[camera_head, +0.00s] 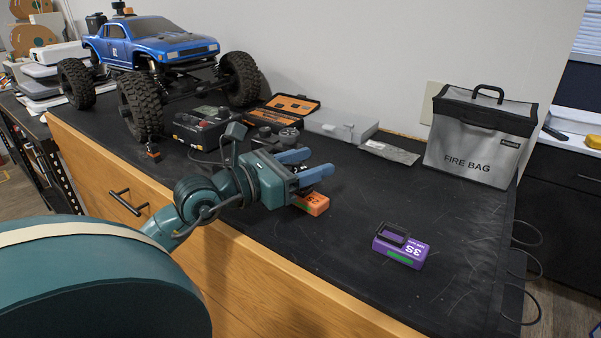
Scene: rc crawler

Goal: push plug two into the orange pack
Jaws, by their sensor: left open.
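The orange pack (314,204) lies on the black bench mat, partly hidden behind my left gripper. My left gripper (312,165) is open, its two blue fingers pointing right, just above and behind the orange pack in the picture. Whether it touches the pack, I cannot tell. A dark shape shows around the fingers, but I cannot make out whether it is a plug. Plug two cannot be told apart in this view. My right gripper is not in view.
A purple pack (400,246) lies to the right on the black mat (455,265). A charger (200,128) with cables, an open tool case (290,106) and a grey box (342,124) stand behind. The blue crawler (150,45) is back left, a fire bag (478,140) right. The front middle is clear.

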